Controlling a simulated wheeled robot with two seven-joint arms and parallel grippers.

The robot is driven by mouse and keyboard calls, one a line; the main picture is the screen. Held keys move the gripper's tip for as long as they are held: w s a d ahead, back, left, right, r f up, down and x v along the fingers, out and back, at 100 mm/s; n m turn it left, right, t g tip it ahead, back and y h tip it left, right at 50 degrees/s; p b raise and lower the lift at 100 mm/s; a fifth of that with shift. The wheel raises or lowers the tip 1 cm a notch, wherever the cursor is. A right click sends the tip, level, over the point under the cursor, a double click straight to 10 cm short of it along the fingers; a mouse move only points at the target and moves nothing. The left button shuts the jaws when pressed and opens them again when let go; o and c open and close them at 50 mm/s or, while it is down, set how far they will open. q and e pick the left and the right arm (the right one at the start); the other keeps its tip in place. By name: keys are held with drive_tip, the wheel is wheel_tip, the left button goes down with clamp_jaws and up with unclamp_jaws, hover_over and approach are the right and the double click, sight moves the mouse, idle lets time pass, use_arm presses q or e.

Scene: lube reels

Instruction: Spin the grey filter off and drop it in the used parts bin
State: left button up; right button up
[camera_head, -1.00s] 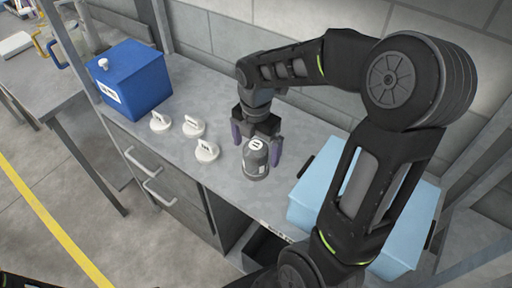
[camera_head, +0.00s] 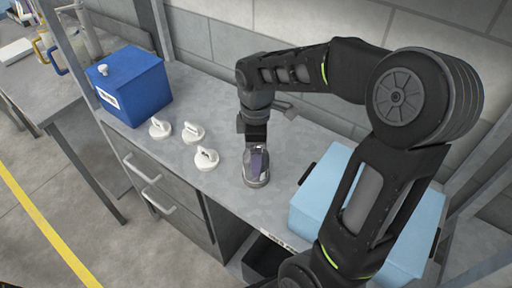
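The grey filter (camera_head: 251,180) stands upright on the grey bench top, near the front edge. My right gripper (camera_head: 258,160) points down over it from above. A light blue bin (camera_head: 318,190) stands on the right of the bench, and a dark open bin (camera_head: 264,257) sits below the bench's front edge. I cannot read which one is for used parts. My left gripper is out of view.
Three white round-based pieces (camera_head: 159,128), (camera_head: 192,132), (camera_head: 206,158) stand left of the filter. A blue lidded box (camera_head: 140,85) with a white label is at the bench's left end. My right arm covers part of the light blue bin. The wall runs close behind.

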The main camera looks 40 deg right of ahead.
drive_tip(key=m+b, duration=0.1)
drive_tip(key=m, duration=0.5)
drive_tip(key=shift+w+r, duration=0.1)
drive_tip(key=shift+r, duration=0.05)
drive_tip(key=m, duration=0.2)
drive_tip(key=m+b, duration=0.1)
drive_tip(key=m, duration=0.4)
drive_tip(key=shift+r+b, duration=0.3)
drive_tip(key=shift+b, duration=0.05)
drive_tip(key=m, duration=0.2)
drive_tip(key=m+b, duration=0.1)
drive_tip(key=m, duration=0.3)
drive_tip(key=shift+r+m, duration=0.3)
drive_tip(key=shift+r, duration=0.1)
drive_tip(key=m, duration=0.3)
drive_tip(key=m+b, duration=0.1)
drive_tip(key=m, duration=0.1)
drive_tip(key=shift+r, duration=0.3)
drive_tip(key=m, duration=0.2)
drive_tip(key=shift+r+m, duration=0.3)
drive_tip(key=shift+m, duration=0.1)
drive_tip(key=shift+f, duration=3.95)
